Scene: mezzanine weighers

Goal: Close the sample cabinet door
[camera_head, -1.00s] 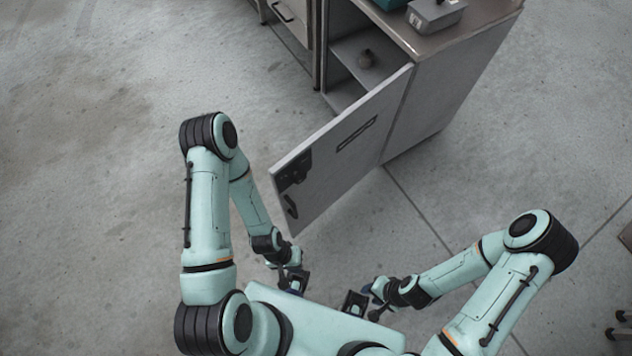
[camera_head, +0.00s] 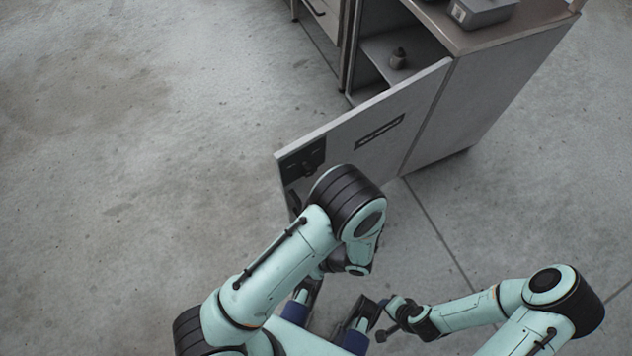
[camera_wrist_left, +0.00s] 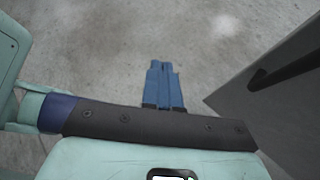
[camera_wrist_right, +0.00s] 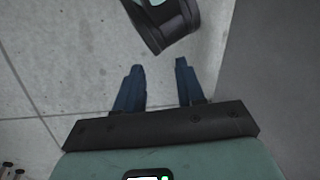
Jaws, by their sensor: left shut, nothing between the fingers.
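The sample cabinet (camera_head: 490,90) stands at the upper right in the head view. Its grey door (camera_head: 420,115) hangs wide open toward me, with a dark label strip and a dark latch plate near its free edge. My left elbow hides the lower free corner. My left gripper (camera_wrist_left: 165,85) is shut and empty in the left wrist view; the grey panel (camera_wrist_left: 285,105) with a dark bar is to its right, apart from the fingers. My right gripper (camera_wrist_right: 157,88) is open and empty, low in front of my body in the head view.
A small dark round object (camera_head: 397,59) sits on a shelf inside the cabinet. A grey box (camera_head: 485,12) stands on its top. Another drawer unit (camera_head: 322,18) is beside it. The concrete floor (camera_head: 130,150) at left is clear.

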